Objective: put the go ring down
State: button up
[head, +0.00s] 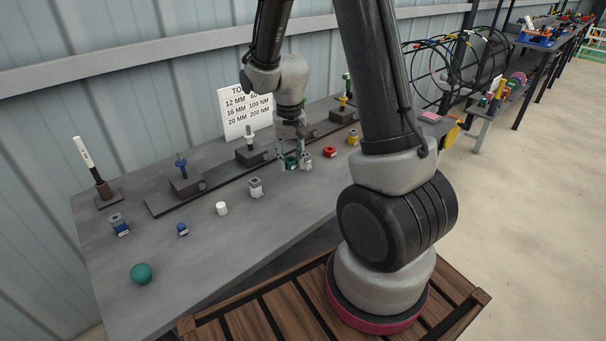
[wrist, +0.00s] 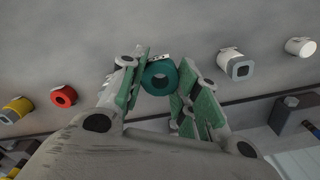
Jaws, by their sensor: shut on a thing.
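The go ring is a short teal ring with a round hole and a small white marking. In the wrist view the go ring (wrist: 160,77) sits between the two green-padded fingers of my gripper (wrist: 161,85), its hole facing the camera. In the head view the ring (head: 291,161) shows small and dark green between the fingertips of my gripper (head: 294,163), low over the grey table (head: 290,228). My gripper is shut on the ring. I cannot tell whether the ring touches the table.
A grey-white piece (head: 256,188), a white cylinder (head: 221,208) and a blue piece (head: 183,229) lie to the left. Posts on dark blocks line the back.

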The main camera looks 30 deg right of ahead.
jog(key=shift+f, duration=2.95)
jog(key=o, duration=1.1)
jog(key=shift+f, duration=0.15)
notch_tip(320, 180, up, 12)
notch_tip(320, 180, up, 7)
jog(key=t, duration=0.1)
send_over(291, 183)
jog(key=s, duration=0.4)
jog(key=s+r+n+t, duration=0.1)
jog(key=s+r, duration=0.2)
jog(key=s, duration=0.2)
jog(key=s+d+r+n+t, duration=0.1)
jog(key=s+r, duration=0.2)
jog(key=s, duration=0.3)
jog(key=s+r+n+t, duration=0.1)
jog(key=s+r, duration=0.3)
jog(key=s, duration=0.1)
jog(key=shift+s+d+r+n, duration=0.1)
jog(key=shift+s+d+n, duration=0.15)
jog(key=shift+d+n, duration=0.15)
